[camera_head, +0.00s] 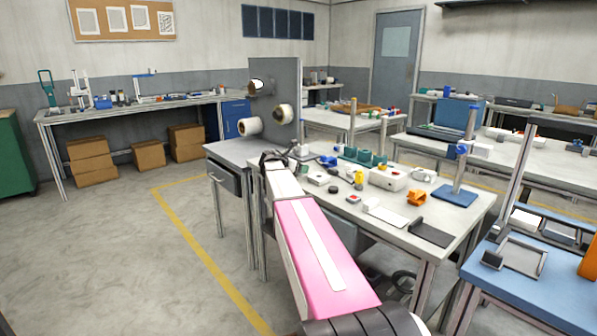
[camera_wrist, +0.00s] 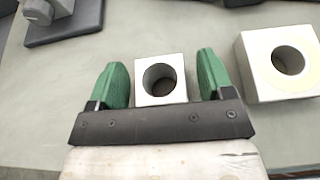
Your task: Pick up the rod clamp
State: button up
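In the wrist view, a small white block (camera_wrist: 174,95) with a round hole lies between the two green fingers of my gripper (camera_wrist: 160,75). It may be the rod clamp; its name cannot be told for sure. The fingers are spread, with a gap on each side of the block. In the head view my gripper is at the left end of the workbench (camera_head: 447,226), and its fingertips are hidden by my arm. A blue clamp (camera_head: 463,149) sits on an upright rod, and an orange piece (camera_head: 416,198) lies on the bench.
A larger white block (camera_wrist: 281,65) with a hole stands close to the right finger. A dark base (camera_wrist: 65,22) with a grey part is at the upper left. Several small items, a white box (camera_head: 388,179) and a dark flat plate (camera_head: 430,233) cover the bench. A panel (camera_head: 275,95) stands behind.

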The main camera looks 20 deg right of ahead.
jog(key=c, duration=1)
jog(key=shift+o, duration=0.2)
jog(key=shift+r, duration=0.1)
jog(key=shift+r, duration=0.45)
jog(key=r, duration=0.2)
jog(key=a+r, duration=0.1)
jog(key=shift+r, duration=0.35)
jog(key=w+r+v, duration=0.1)
jog(key=w+v, duration=0.1)
jog(key=v, duration=1)
jog(key=s+a+f+n+t+y, duration=0.1)
jog(key=s+a+f, duration=0.35)
jog(key=s, duration=0.25)
jog(key=s+a+f+n+t, duration=0.1)
jog(key=s+a+f+t, duration=0.1)
jog(key=s+a+f, duration=0.35)
jog(key=s+a+f+n+t+y, duration=0.1)
jog(key=s+a+f+n, duration=0.15)
jog(key=s+f, duration=0.55)
jog(key=w+d+r+m+g+h, duration=0.1)
jog(key=w+d+r+m+g, duration=0.1)
jog(key=w+d+r, duration=0.4)
jog(key=w+d+r+m+g+h, duration=0.1)
jog(key=w+d+r, duration=0.5)
jog(key=w+r, duration=0.6)
jog(key=w+m+g, duration=0.1)
jog(key=w, duration=0.2)
jog(key=shift+d+r, duration=0.2)
jog(key=shift+r, duration=0.05)
